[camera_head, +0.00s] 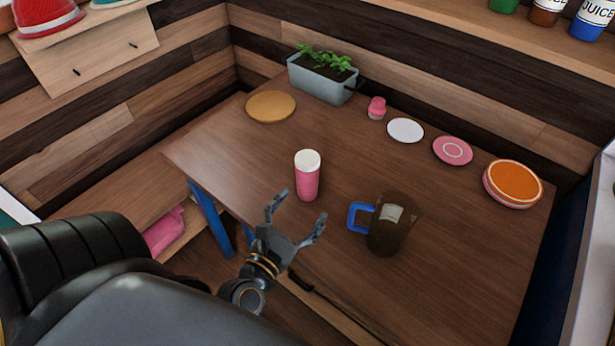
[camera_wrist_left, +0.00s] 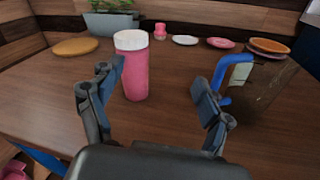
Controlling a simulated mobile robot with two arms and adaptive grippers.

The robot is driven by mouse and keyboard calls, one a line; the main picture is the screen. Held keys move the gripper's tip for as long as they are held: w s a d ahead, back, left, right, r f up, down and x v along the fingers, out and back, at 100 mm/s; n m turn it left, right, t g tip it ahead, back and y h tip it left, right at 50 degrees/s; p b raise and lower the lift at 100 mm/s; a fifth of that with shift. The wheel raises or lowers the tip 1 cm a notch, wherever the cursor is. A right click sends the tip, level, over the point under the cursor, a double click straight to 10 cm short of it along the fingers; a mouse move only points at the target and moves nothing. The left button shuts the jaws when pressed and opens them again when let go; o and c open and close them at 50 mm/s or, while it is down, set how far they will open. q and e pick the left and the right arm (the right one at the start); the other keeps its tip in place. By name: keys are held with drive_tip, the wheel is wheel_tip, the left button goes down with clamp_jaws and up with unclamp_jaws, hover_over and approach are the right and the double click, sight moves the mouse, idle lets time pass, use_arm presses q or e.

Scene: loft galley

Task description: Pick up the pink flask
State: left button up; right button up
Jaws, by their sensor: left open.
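The pink flask (camera_head: 307,178) with a white top stands upright on the wooden table (camera_head: 225,150), near its front edge. My left gripper (camera_head: 296,210) is open and empty just in front of the flask, its fingers pointing towards the table. In the left wrist view the flask (camera_wrist_left: 132,68) stands beyond the left finger, left of the middle between the open fingers (camera_wrist_left: 162,85). The left finger slightly overlaps the flask's edge there; I cannot tell whether they touch. My right gripper is in neither view.
A dark jug (camera_head: 389,230) with a blue handle stands right of the flask. Farther back are a planter (camera_head: 318,84), a round board (camera_head: 271,106), a small pink shaker (camera_head: 377,108), a white plate (camera_head: 405,130), a pink plate (camera_head: 453,150) and an orange plate stack (camera_head: 513,183). The table behind the flask is clear.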

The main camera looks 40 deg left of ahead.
sight(303, 170)
use_arm(q)
drive_tip(key=w+a+n, duration=0.1)
drive_tip(key=w, duration=0.1)
drive_tip(key=w+a+n+y+p, duration=0.1)
drive_tip(key=w+a+n, duration=0.1)
drive_tip(key=w+a+n+y+p, duration=0.1)
drive_tip(key=w+a, duration=0.1)
drive_tip(key=shift+w+a+r+n, duration=0.15)
drive_tip(key=shift+w+n, duration=0.15)
drive_tip(key=shift+w, duration=0.05)
drive_tip(key=shift+f+p+x, duration=0.2)
drive_tip(key=shift+p+x, duration=0.2)
drive_tip(key=shift+x, duration=1.1)
drive_tip(key=shift+f+p+x, duration=0.15)
drive_tip(key=shift+p+x, duration=0.2)
drive_tip(key=shift+x, duration=1.15)
drive_tip(key=shift+s, duration=0.1)
drive_tip(key=c, duration=1.6)
clamp_jaws()
drive_tip(key=shift+r, duration=0.15)
